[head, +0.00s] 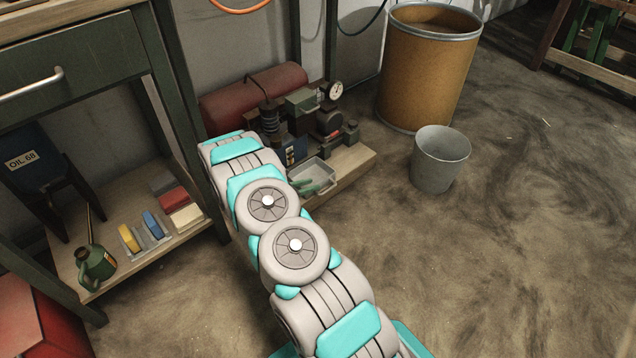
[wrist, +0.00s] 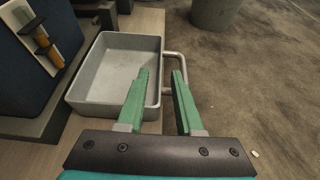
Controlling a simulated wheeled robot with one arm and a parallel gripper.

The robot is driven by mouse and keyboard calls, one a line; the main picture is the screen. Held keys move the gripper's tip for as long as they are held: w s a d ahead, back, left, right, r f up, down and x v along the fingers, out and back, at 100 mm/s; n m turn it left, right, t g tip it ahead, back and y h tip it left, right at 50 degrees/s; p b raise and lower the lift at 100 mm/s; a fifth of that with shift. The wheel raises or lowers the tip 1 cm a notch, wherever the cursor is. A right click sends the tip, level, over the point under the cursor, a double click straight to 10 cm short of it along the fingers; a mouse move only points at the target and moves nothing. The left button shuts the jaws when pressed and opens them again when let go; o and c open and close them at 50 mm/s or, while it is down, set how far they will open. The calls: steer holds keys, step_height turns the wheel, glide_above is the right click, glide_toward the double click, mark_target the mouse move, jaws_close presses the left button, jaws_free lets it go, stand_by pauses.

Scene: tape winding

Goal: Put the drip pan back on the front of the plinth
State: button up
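The drip pan, a shallow grey rectangular tray, shows in the wrist view (wrist: 112,62) and the head view (head: 322,172). It looks empty and level, on or just over the front of the wooden plinth (head: 352,166). Its wire handle (wrist: 175,54) sticks out on the right, past the plinth's edge. My gripper (wrist: 161,72) is open, with green fingers apart at the handle side. The left fingertip overlaps the pan's right wall and the right fingertip overlaps the handle. I cannot tell whether they touch. My gripper also shows in the head view (head: 303,186).
A compressor with a red tank (head: 255,97) stands behind the pan. A dark blue block (wrist: 38,52) is close left of it. A grey bucket (head: 440,158) and a brown drum (head: 425,70) stand to the right. A workbench (head: 75,60) is at left.

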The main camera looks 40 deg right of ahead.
steer(key=v, duration=0.6)
steer(key=shift+a, duration=0.1)
steer(key=shift+s+a+r, duration=0.1)
steer(key=shift+r, duration=0.2)
steer(key=s+a+r+m+g+y, duration=0.25)
steer(key=s+r+m, duration=0.35)
steer(key=s+r, duration=0.45)
steer(key=s+a+r+m+g+y, duration=0.25)
steer(key=s+r+m, duration=0.35)
steer(key=r, duration=0.7)
steer(key=s+a+r+m+t+y, duration=0.1)
steer(key=s+a+r+m+y, duration=0.2)
steer(key=s+a, duration=0.7)
steer(key=s+a+r+m+t+y, duration=0.1)
steer(key=s+a+r+m+y, duration=0.2)
steer(key=s+a, duration=0.7)
steer(key=s+r+y, duration=0.2)
steer(key=s+r, duration=0.1)
steer(key=shift+s+m, duration=0.2)
steer(key=shift+m, duration=0.2)
